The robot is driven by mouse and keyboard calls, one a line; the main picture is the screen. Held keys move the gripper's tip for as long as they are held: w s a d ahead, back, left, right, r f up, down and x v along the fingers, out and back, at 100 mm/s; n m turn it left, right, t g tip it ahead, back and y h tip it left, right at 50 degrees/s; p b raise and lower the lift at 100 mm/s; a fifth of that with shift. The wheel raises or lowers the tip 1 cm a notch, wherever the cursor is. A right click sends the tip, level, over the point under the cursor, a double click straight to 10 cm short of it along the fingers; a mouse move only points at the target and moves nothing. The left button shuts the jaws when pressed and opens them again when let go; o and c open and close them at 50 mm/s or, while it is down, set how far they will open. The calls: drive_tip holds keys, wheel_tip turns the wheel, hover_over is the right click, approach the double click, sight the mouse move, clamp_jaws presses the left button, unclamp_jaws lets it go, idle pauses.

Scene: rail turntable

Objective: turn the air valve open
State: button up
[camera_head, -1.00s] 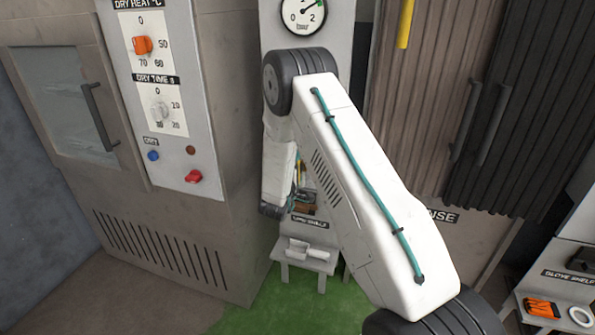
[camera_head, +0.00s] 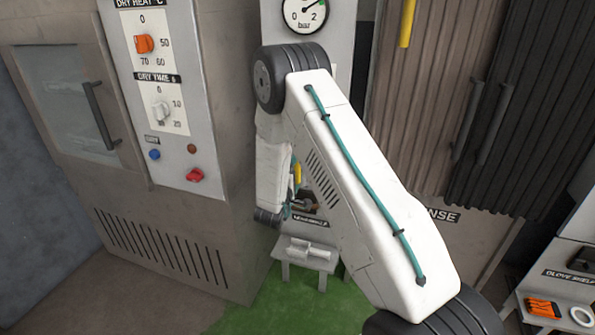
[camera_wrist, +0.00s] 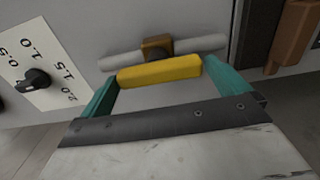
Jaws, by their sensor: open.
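The air valve has a yellow lever (camera_wrist: 160,71) on a brass body (camera_wrist: 157,46), set on a grey pipe (camera_wrist: 205,43). In the wrist view the lever runs about parallel to the pipe, in front of it. My gripper (camera_wrist: 160,74) is open, with one teal finger at each end of the lever. Contact with the lever cannot be told. In the head view my arm hides most of the gripper. A small yellow piece (camera_head: 297,173), perhaps the lever, shows beside the arm. A pressure gauge (camera_head: 304,12) marked bar is above, its needle pointing up and right.
A black knob (camera_wrist: 36,80) on a numbered dial plate is left of the valve. A brown part (camera_wrist: 292,35) is at right. The dryer cabinet (camera_head: 180,235) stands left of my arm. A small stool (camera_head: 303,250) with a pale object stands below on green floor.

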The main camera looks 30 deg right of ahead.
drive_tip(key=v, duration=0.4)
drive_tip(key=shift+s, duration=0.1)
idle(0.4)
